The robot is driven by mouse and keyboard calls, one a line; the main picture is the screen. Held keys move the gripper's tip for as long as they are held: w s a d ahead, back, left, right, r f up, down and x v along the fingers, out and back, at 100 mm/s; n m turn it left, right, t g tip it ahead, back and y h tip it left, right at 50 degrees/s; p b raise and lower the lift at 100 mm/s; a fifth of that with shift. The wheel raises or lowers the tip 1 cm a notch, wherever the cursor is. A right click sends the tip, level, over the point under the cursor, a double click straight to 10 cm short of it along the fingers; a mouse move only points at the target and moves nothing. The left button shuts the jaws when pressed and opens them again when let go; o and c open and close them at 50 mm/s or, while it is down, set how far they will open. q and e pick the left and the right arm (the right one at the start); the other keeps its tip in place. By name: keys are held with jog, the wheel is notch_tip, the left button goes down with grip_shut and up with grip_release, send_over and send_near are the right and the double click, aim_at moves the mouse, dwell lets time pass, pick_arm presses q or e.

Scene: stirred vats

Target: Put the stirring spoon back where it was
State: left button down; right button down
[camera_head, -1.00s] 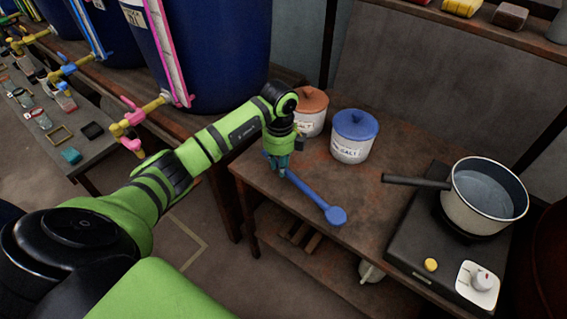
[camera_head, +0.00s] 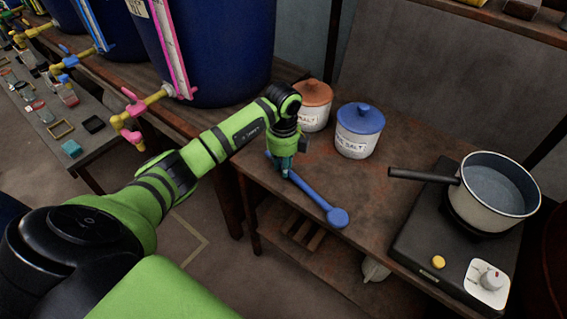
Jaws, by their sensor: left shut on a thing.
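The blue stirring spoon (camera_head: 317,198) lies along the left front part of the wooden table (camera_head: 375,225), its round end toward the front edge. My left gripper (camera_head: 284,174) points down and is shut on the spoon's handle near its far end. The fingertips are small and partly hidden by the gripper body. I cannot tell whether the spoon touches the tabletop or is held just above it. My right gripper is not in view.
A blue-lidded salt jar (camera_head: 358,134) and an orange-lidded salt jar (camera_head: 313,108) stand behind the gripper. A pot (camera_head: 490,195) of liquid sits on a hot plate (camera_head: 423,238) at right, its handle pointing left. A blue vat (camera_head: 222,55) stands at the back left.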

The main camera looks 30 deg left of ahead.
pick_arm(q)
jog(key=shift+f, duration=0.2)
jog(key=c, duration=0.9)
grip_release()
jog(key=shift+c, duration=0.2)
notch_tip(320, 180, up, 12)
jog(key=shift+s, duration=0.1)
